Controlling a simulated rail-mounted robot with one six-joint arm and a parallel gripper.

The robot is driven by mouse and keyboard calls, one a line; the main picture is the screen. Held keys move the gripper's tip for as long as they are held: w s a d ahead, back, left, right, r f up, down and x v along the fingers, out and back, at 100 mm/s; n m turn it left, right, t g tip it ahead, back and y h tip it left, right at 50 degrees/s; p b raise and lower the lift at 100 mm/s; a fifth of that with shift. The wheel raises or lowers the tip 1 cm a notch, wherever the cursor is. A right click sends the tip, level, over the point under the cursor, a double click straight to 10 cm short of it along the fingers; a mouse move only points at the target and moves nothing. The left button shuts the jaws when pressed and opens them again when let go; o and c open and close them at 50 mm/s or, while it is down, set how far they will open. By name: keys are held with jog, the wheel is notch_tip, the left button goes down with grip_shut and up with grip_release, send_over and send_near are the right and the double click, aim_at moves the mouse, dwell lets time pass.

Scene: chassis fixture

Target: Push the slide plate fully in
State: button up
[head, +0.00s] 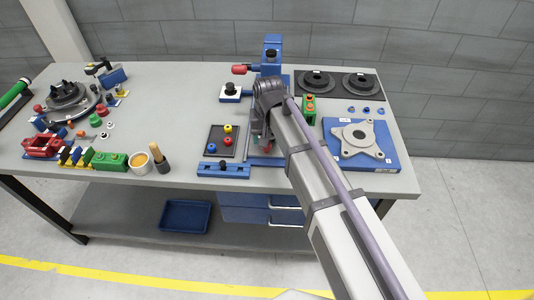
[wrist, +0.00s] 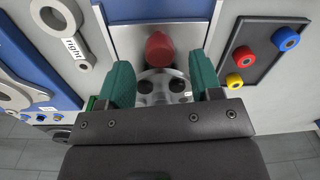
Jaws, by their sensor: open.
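The slide plate (wrist: 128,38) shows in the wrist view as a flat silver plate below a blue edge. A red knob (wrist: 160,48) stands at its middle. My gripper (wrist: 160,62) is open, its two teal fingers on either side of the knob in the picture, with a gap on both sides. Nothing is held. I cannot tell how deep the knob lies between the fingers. In the head view my arm hides most of the gripper and the slide plate. How far in the plate sits cannot be seen.
A dark tray (head: 221,142) with red, yellow and blue pegs lies left of my gripper, and a blue rail piece (head: 223,170) lies in front of it. A blue board with a grey flange (head: 352,134) is at right.

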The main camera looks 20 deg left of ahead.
notch_tip(320, 180, down, 3)
jog(key=shift+f+b, duration=0.15)
jog(key=shift+b, duration=0.6)
jog(key=shift+r, duration=0.2)
grip_shut()
